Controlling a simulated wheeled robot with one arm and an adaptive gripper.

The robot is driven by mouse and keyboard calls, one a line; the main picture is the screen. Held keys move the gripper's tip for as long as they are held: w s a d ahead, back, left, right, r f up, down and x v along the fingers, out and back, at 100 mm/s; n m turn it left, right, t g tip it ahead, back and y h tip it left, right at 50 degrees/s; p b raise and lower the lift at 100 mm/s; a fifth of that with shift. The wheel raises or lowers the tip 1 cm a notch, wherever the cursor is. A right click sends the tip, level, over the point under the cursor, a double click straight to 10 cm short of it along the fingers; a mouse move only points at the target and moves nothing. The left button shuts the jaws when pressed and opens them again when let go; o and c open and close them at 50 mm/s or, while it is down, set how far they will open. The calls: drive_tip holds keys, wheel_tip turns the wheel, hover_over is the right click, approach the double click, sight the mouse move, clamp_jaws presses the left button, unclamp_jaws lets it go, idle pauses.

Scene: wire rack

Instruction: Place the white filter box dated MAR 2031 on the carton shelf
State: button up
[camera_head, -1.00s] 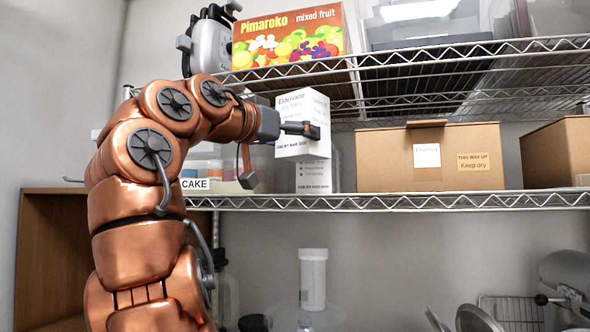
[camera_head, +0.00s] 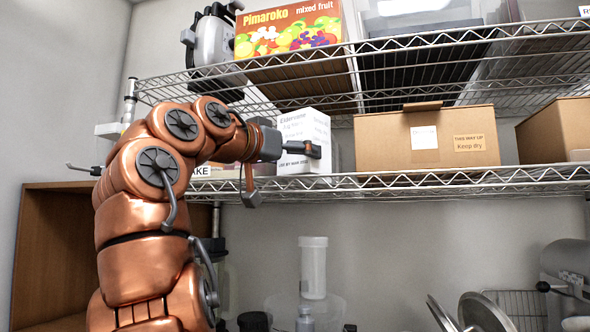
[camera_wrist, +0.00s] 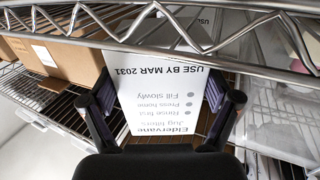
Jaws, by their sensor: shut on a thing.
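A white filter box (camera_head: 303,140) stands between my gripper's fingers, just above or at the front edge of the carton shelf (camera_head: 400,184). I cannot tell whether its base touches the wire. The wrist view is inverted and shows its face (camera_wrist: 165,115) with "Eldervane", "Jug filters" and "USE BY MAR 2031". My gripper (camera_head: 302,148) is shut on the box, with one finger on each side in the wrist view (camera_wrist: 166,98). The brown carton (camera_head: 425,138) stands on the same shelf to the right, apart from the box.
The upper wire shelf (camera_head: 330,62) overhangs the box and holds a Pimaroko mixed fruit box (camera_head: 288,28). Bins with a CAKE label sit left, partly behind my arm. Another carton (camera_head: 560,130) stands far right. A white canister (camera_head: 313,265) stands below.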

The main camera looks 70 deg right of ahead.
drive_tip(key=shift+d+f, duration=0.1)
drive_tip(key=shift+f, duration=0.05)
drive_tip(key=shift+f, duration=0.2)
drive_tip(key=o, duration=1.1)
drive_tip(key=shift+r, duration=0.2)
drive_tip(key=v, duration=1.2)
drive_tip(key=shift+w, duration=0.1)
